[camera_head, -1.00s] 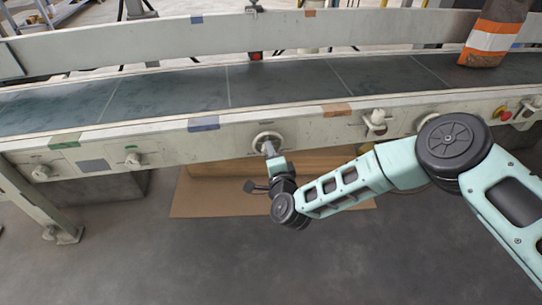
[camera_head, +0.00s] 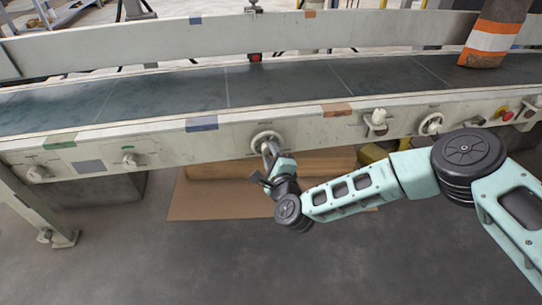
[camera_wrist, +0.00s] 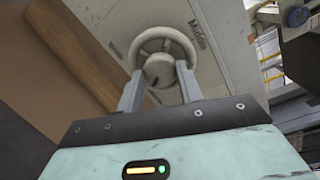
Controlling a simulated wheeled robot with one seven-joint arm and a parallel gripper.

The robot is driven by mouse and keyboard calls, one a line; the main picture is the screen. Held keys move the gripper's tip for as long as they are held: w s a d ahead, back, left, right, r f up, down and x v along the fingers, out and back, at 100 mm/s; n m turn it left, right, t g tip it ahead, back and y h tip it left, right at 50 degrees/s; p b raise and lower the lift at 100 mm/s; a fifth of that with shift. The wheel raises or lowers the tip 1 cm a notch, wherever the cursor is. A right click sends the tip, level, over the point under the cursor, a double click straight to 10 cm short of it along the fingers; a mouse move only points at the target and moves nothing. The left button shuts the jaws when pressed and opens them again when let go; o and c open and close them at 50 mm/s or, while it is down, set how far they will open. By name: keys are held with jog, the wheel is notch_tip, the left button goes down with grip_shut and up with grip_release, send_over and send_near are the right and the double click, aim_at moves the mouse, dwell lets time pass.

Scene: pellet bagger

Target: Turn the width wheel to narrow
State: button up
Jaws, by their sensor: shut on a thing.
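A pale handwheel (camera_head: 266,141) sits on the front rail of the conveyor, near the middle of the head view. In the wrist view the same wheel (camera_wrist: 163,42) shows as a round rim with a central hub, beside a label that seems to read "Middle". My gripper (camera_head: 268,151) reaches it from below and in front. In the wrist view my gripper (camera_wrist: 160,72) has one finger on each side of the hub and is shut on the wheel. I cannot read the wheel's setting.
A second handwheel (camera_head: 431,123) is on the rail to the right, beside a white knob (camera_head: 376,119). A red emergency button (camera_head: 506,115) is further right. An orange-striped bag (camera_head: 493,38) stands on the belt (camera_head: 290,82). Cardboard (camera_head: 190,198) lies on the floor below.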

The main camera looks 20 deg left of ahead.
jog(key=o, duration=1)
jog(key=f+p+v, duration=0.1)
jog(key=p+v, duration=0.5)
jog(key=v, duration=1.1)
jog(key=shift+s+r+p, duration=0.25)
jog(key=shift+r+p, duration=0.05)
